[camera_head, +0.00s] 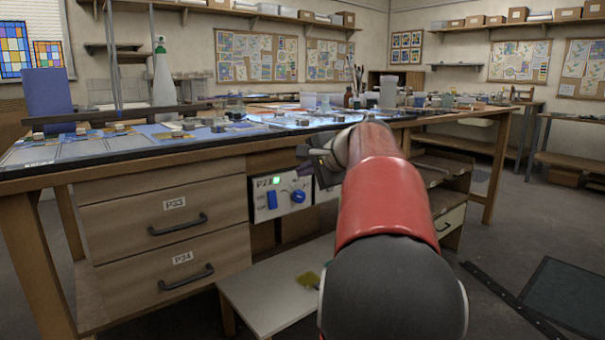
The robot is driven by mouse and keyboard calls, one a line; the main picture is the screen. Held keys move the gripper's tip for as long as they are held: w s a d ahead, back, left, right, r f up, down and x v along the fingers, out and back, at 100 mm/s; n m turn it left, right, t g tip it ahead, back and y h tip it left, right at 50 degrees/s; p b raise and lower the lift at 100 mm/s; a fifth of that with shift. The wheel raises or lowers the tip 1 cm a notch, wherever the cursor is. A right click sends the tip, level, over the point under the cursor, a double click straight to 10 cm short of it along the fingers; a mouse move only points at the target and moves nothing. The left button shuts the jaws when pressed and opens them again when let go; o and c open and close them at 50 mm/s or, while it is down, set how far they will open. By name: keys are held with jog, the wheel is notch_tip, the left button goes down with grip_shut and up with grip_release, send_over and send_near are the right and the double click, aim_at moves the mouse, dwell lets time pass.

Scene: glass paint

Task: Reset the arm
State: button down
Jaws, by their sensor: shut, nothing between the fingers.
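My red and black arm (382,205) reaches forward from the bottom of the view toward the workbench. My gripper (318,163) is at its far end, in front of the bench edge and just right of the control panel (280,196). The gripper is shut with nothing in it. It is small and partly hidden by the arm, so its fingertips are hard to make out. The panel has a lit green display, a blue switch and a blue knob.
The workbench (90,180) holds glass pieces, tools and a white spray bottle (163,75). Two drawers (165,218) with black handles are shut. A low pale table (262,300) stands below the panel. Open floor (505,225) lies to the right.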

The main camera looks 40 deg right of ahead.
dwell(0.4)
jog(key=s+a+f+n+g+y, duration=0.15)
jog(key=s+a+f+n, duration=0.3)
jog(key=a, duration=0.65)
jog(key=s+a+f+n+g, duration=0.3)
jog(key=s+a+f+n, duration=0.15)
jog(key=a, duration=0.75)
jog(key=s+a+f+n+g, duration=0.1)
jog(key=s+a+f+n, duration=0.3)
jog(key=s+f, duration=0.3)
jog(key=s+a+f+n+g+h, duration=0.1)
jog(key=s+a+f+n, duration=0.3)
jog(key=s+f, duration=0.3)
jog(key=shift+s+n, duration=0.5)
jog(key=shift+s, duration=0.25)
jog(key=c, duration=2.1)
grip_release()
jog(key=shift+r+h, duration=0.1)
jog(key=shift+h, duration=0.15)
jog(key=shift+c, duration=0.2)
